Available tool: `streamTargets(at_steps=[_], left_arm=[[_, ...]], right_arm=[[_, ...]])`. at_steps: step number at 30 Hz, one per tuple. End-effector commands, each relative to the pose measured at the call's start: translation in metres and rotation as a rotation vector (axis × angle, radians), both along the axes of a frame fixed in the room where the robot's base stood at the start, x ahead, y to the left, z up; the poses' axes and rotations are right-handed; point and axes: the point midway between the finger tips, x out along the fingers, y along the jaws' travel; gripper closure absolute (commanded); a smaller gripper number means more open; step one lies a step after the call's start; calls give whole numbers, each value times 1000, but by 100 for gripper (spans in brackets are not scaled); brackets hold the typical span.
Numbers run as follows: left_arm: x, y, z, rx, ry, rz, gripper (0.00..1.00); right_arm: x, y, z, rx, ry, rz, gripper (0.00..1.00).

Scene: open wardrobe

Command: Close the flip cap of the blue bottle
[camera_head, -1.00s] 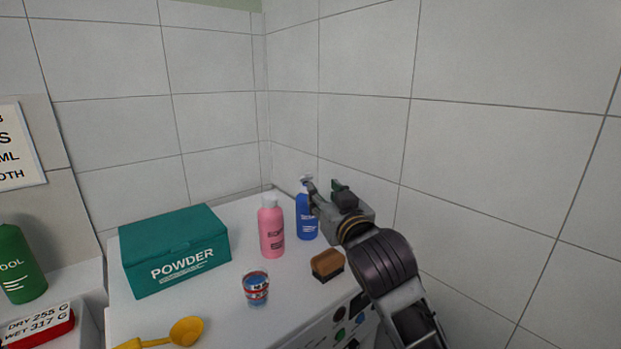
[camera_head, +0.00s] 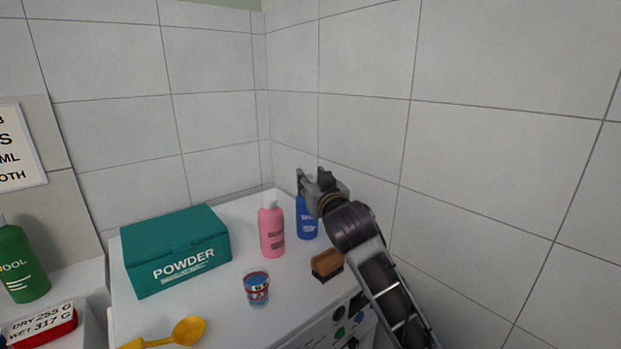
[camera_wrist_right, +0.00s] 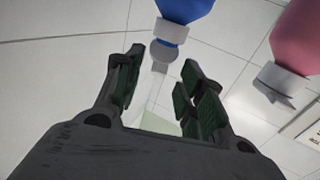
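The blue bottle (camera_head: 306,226) stands upright on the white top at the back right, and its upper part is hidden behind my right gripper in the head view. In the right wrist view the blue bottle (camera_wrist_right: 185,8) appears upside down at the top. Its white collar (camera_wrist_right: 172,32) shows there, with the round grey flip cap (camera_wrist_right: 164,53) standing out from it, apparently open. My right gripper (camera_head: 312,178) is over the bottle's top. Its fingers are apart and empty, with the cap just beyond the gap between the fingertips (camera_wrist_right: 158,72). My left gripper is not in view.
A pink bottle (camera_head: 272,232) stands close left of the blue one. A brown brush (camera_head: 327,264), a small cup (camera_head: 256,288), a teal powder box (camera_head: 176,250) and a yellow scoop (camera_head: 186,331) share the top. Tiled walls (camera_head: 350,120) close in behind and right.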

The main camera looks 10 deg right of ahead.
Motion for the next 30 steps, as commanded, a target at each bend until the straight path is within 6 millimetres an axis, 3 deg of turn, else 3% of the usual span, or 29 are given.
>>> streamTargets(at_steps=[8, 17, 27, 30], left_arm=[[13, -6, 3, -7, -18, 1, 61], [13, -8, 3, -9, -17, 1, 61], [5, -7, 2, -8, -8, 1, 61], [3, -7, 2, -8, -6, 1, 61]], right_arm=[[12, 3, 0, 0, 1, 0, 61], [13, 3, 0, 0, 0, 0, 61], [13, 3, 0, 0, 0, 0, 100], [13, 3, 0, 0, 1, 0, 100]])
